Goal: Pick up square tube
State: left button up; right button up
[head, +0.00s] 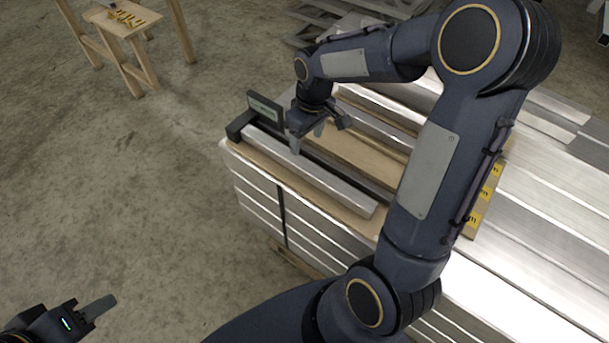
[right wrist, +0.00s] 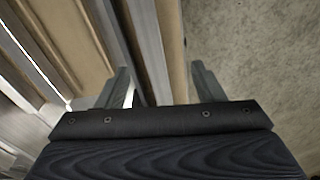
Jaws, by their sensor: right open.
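The square tube (head: 309,172) is a long silver bar lying on a wooden board on top of the stacked aluminium. It also shows in the right wrist view (right wrist: 151,52), running away between the finger lines. My right gripper (head: 318,138) is open above the tube, nearer its far left end. In the right wrist view my right gripper (right wrist: 160,80) has its two fingers apart, with the tube and a strip of wood between them. Whether the fingers reach down beside the tube is unclear. My left gripper (head: 98,312) is at the lower left, far from the tube, and only partly visible.
A dark stop with an upright plate (head: 265,112) stands at the tube's far left end. Aluminium profiles (head: 545,200) cover the stack to the right. A wooden stand (head: 125,24) with yellow pieces is at the upper left. The concrete floor (head: 130,180) on the left is clear.

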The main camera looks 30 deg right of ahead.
jog(key=n+g, duration=0.1)
send_over(304, 163)
jog(key=shift+h, duration=0.4)
jog(key=f, duration=0.6)
jog(key=shift+w+a+f+b, duration=0.15)
jog(key=shift+w+b, duration=0.1)
jog(key=shift+b, duration=0.15)
jog(key=f, duration=0.5)
jog(key=f+b, duration=0.1)
jog(key=f, duration=0.1)
jog(key=shift+s+f, duration=0.3)
pick_arm(q)
notch_tip(304, 163, down, 2)
jog(key=shift+f, duration=0.25)
pick_arm(e)
jog(key=shift+c, duration=0.4)
jog(key=shift+r, duration=0.1)
grip_shut()
